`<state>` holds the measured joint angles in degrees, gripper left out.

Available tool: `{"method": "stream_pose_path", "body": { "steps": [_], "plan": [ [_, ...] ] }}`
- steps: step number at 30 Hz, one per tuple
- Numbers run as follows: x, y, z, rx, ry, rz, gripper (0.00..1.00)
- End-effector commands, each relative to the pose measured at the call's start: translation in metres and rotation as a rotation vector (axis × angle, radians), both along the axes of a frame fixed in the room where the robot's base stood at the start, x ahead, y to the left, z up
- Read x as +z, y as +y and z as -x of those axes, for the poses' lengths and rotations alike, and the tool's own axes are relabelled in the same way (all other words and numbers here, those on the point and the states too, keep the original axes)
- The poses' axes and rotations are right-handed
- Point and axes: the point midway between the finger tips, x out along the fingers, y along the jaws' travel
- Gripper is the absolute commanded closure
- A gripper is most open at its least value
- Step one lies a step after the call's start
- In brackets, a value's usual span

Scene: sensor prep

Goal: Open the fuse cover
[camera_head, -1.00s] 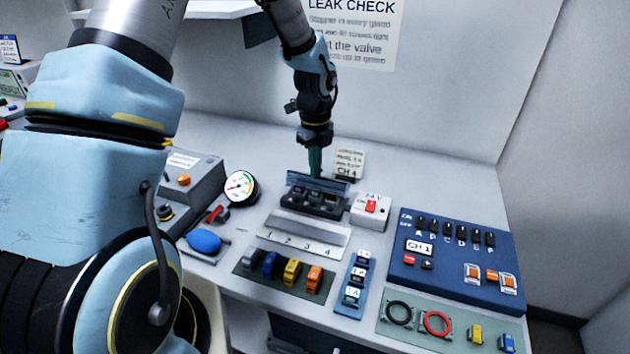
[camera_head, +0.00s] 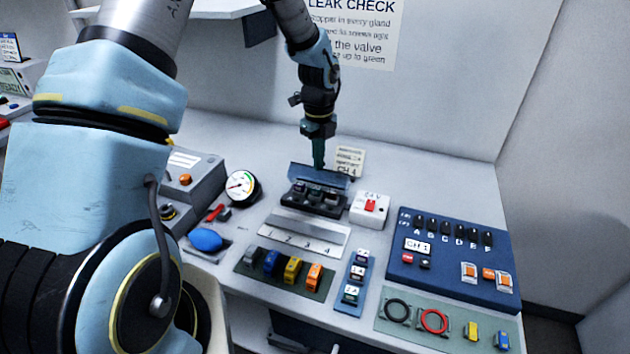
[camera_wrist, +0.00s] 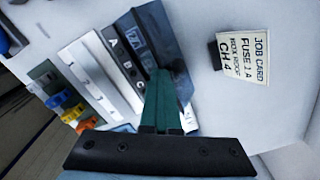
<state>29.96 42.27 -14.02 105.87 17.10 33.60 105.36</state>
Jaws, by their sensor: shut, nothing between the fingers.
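The fuse block (camera_head: 315,203) is a dark box on the bench with several fuse positions in a row. Its fuse cover (camera_head: 302,173), a dark bluish see-through flap, stands raised and tilted along the block's back edge, leaving the fuse positions showing. In the wrist view the cover (camera_wrist: 166,38) lies beside the lettered block (camera_wrist: 122,58). My gripper (camera_head: 319,167) points down at the cover's upper part, its green fingers together and empty. The fingers (camera_wrist: 160,73) overlap the cover's near end in the wrist view; whether they touch it is hard to tell.
A job card (camera_wrist: 245,58) reading FUSE 1 A, CH 4 stands behind the block. A white box with a red switch (camera_head: 369,209) is close on the right. A numbered grey plate (camera_head: 303,234) lies in front, with coloured fuses (camera_head: 292,268) beyond. A gauge (camera_head: 241,186) stands left.

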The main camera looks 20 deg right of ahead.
Motion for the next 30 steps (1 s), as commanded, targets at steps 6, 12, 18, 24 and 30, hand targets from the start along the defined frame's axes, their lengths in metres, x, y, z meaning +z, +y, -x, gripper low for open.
{"method": "stream_pose_path", "body": {
  "steps": [6,12,18,24,30],
  "plan": [
    [-0.003,-0.002,-0.001,-0.002,0.008,-0.005,1.0],
    [-0.003,-0.004,-0.003,-0.001,0.01,-0.006,1.0],
    [-0.001,-0.009,-0.009,-0.001,0.009,-0.005,1.0],
    [-0.001,-0.012,-0.011,-0.001,0.01,-0.006,1.0],
    [0.001,-0.015,-0.016,-0.001,0.008,-0.005,1.0]
  ]
}}
